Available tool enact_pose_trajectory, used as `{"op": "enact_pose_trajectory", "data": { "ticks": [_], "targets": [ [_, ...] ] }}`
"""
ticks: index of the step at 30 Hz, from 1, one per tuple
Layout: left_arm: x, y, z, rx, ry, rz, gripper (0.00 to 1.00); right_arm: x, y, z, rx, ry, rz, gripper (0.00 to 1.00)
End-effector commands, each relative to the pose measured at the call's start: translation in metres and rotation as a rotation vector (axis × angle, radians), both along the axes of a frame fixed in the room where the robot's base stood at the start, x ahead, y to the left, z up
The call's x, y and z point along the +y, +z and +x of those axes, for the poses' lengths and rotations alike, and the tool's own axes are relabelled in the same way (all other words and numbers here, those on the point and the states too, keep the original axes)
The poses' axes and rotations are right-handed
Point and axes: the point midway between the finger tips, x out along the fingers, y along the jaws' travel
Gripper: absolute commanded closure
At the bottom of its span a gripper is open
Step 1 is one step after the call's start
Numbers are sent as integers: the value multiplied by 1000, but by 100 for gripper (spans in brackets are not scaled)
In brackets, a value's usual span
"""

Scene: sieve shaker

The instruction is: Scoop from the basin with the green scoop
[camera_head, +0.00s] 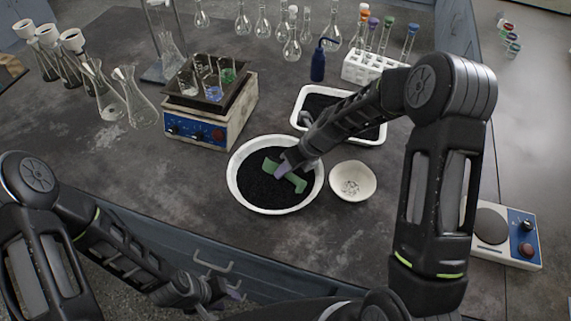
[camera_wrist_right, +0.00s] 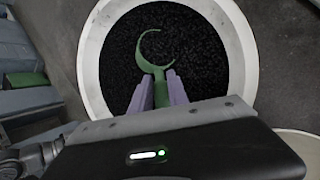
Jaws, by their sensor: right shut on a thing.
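The white round basin (camera_head: 233,187) stands on the dark bench and holds black granular material. Its rim also shows in the right wrist view (camera_wrist_right: 90,62). My right gripper (camera_head: 287,170) reaches down over the basin, its pale purple fingers shut on the green scoop (camera_head: 298,183). In the right wrist view the fingers (camera_wrist_right: 160,90) clasp the scoop's handle, and a curved green edge of the scoop (camera_wrist_right: 145,50) shows against the black grains. How deep the scoop sits is hard to tell. My left gripper (camera_head: 225,292) hangs low by the bench front, away from the basin; its jaws are unclear.
A small white bowl (camera_head: 352,192) with pale contents stands right of the basin. A white tray (camera_head: 300,103) of black material lies behind, partly covered by my right arm. A hotplate with beakers (camera_head: 195,132) stands back left. Bench surface left of the basin is clear.

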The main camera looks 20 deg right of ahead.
Motion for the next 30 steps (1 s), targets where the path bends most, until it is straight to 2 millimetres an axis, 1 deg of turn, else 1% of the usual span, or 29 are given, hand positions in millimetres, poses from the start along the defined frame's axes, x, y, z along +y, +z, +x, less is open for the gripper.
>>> {"op": "enact_pose_trajectory", "data": {
  "ticks": [1,3,10,13,21,23,26,30],
  "targets": [
    [1,8,0,1,1,1,64,2,5,-1,-8,3,-20,100],
    [1,5,0,2,1,2,64,4,2,-1,-31,8,-67,100],
    [1,4,0,2,1,2,64,6,3,-2,-85,5,-181,100],
    [1,2,0,1,1,2,64,4,5,-2,-68,-4,-147,100],
    [0,0,0,-1,0,0,64,13,17,-6,-21,-2,-39,100],
    [0,3,0,0,0,1,64,17,21,-7,-36,8,-79,100],
    [1,5,0,1,0,2,64,18,26,-7,-60,7,-128,100],
    [1,4,0,2,1,2,64,20,31,-9,-89,8,-194,100]
  ]
}}
